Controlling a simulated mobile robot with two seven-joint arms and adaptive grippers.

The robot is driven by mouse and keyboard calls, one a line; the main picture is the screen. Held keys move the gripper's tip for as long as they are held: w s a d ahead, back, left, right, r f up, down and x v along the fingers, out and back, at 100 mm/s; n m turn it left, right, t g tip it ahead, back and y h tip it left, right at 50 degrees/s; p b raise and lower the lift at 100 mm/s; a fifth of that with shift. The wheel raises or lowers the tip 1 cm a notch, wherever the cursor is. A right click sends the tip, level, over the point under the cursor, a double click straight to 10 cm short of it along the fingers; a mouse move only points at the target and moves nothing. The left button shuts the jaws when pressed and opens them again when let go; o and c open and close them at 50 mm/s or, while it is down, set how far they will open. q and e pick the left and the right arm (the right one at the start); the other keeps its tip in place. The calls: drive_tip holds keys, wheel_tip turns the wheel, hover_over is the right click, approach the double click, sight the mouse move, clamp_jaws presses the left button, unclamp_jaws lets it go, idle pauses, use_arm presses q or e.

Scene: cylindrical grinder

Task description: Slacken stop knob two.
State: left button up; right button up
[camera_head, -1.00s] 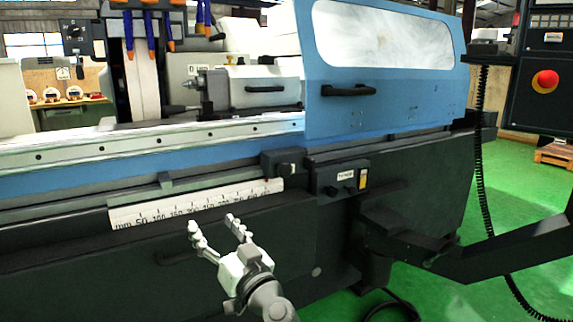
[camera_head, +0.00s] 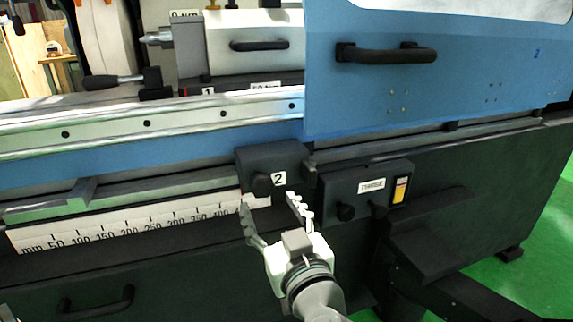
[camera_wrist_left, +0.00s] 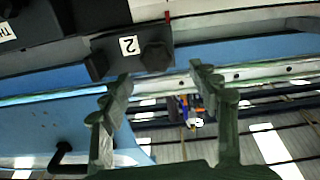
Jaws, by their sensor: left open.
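Stop knob two (camera_head: 263,185) is a dark knob on the front of a dark stop block (camera_head: 285,156), left of a white label with a 2. In the left wrist view, the knob (camera_wrist_left: 157,57) and its block (camera_wrist_left: 110,58) appear upside down near the top. My left gripper (camera_head: 269,200) is open and empty, its fingers spread just below and in front of the knob. In the left wrist view, my left gripper (camera_wrist_left: 160,74) has its fingertips on either side of the knob's line, with a visible gap and no clear contact. My right gripper is not in view.
A white millimetre scale (camera_head: 130,232) runs left of the block. A dark control box (camera_head: 365,192) with small knobs and a yellow label sits close on the right. The blue guard door (camera_head: 450,90) with its black handle (camera_head: 385,54) is above.

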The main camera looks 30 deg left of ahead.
sight(263, 187)
use_arm(q)
drive_tip(key=shift+w+a+r, duration=0.1)
drive_tip(key=shift+w+a, duration=0.1)
drive_tip(key=shift+w, duration=0.45)
drive_tip(key=p+x, duration=0.1)
drive_tip(key=x, duration=0.5)
drive_tip(key=shift+s+p, duration=0.15)
drive_tip(key=shift+p, duration=0.2)
drive_tip(key=shift+w+a, duration=0.45)
drive_tip(key=shift+a, duration=0.05)
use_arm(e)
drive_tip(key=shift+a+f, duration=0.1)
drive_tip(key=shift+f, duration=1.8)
use_arm(q)
drive_tip(key=c, duration=1.2)
drive_tip(key=shift+o, duration=0.2)
drive_tip(key=n+b, duration=0.1)
drive_tip(key=b, duration=0.2)
drive_tip(key=shift+n, duration=0.3)
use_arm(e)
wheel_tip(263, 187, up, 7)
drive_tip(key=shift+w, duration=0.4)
